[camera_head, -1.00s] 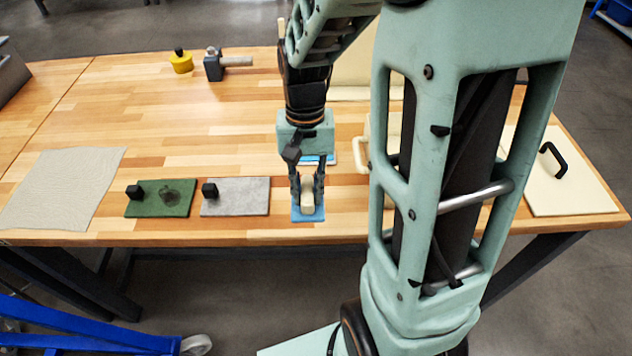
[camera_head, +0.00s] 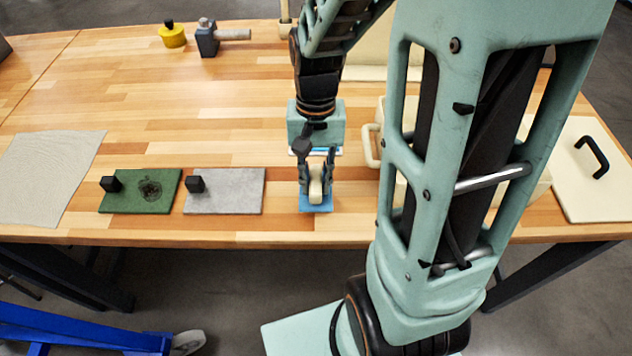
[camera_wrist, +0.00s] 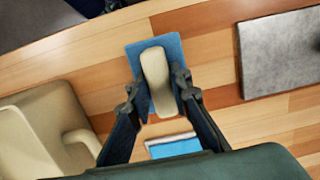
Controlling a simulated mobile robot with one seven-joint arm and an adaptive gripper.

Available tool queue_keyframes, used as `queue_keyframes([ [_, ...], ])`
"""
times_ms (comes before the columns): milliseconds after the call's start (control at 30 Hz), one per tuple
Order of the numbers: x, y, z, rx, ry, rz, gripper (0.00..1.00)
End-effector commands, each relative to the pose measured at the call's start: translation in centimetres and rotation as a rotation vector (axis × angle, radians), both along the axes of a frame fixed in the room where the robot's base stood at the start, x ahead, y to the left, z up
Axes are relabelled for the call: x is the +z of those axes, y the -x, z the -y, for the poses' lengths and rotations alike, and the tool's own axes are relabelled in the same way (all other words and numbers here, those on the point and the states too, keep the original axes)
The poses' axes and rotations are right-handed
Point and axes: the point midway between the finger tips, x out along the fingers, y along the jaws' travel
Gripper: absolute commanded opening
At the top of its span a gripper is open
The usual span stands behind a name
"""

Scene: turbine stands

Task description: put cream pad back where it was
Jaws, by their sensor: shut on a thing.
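The cream pad (camera_head: 317,190) is a small rounded cream block, above a blue square (camera_head: 316,207) near the table's front edge. In the wrist view the cream block (camera_wrist: 156,75) lies over the blue square (camera_wrist: 171,44); I cannot tell whether they are one piece. My gripper (camera_head: 317,178) points down and is shut on the cream pad, with a finger on each side in the wrist view (camera_wrist: 157,88). I cannot tell whether the blue square touches the table. A white-edged blue item (camera_wrist: 174,146) lies behind, partly hidden by my gripper.
A grey pad (camera_head: 235,190) and a green pad (camera_head: 145,203), both with black knobs, lie left. A beige mat (camera_head: 45,175) is farther left. A cream container (camera_head: 385,150) stands right, partly behind my arm. A cream lid (camera_head: 590,185) lies far right.

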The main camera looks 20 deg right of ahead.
Motion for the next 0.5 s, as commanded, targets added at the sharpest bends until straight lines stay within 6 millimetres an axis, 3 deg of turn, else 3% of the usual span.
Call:
queue_keyframes([
  [33, -1.4, 0.2, -0.1, 0.0, 0.0, -0.001, 0.0],
  [133, -2.4, 0.5, -0.1, -0.001, -0.001, -0.002, 0.0],
  [500, -2.5, 0.5, -0.2, 0.0, 0.0, -0.001, 0.0],
])
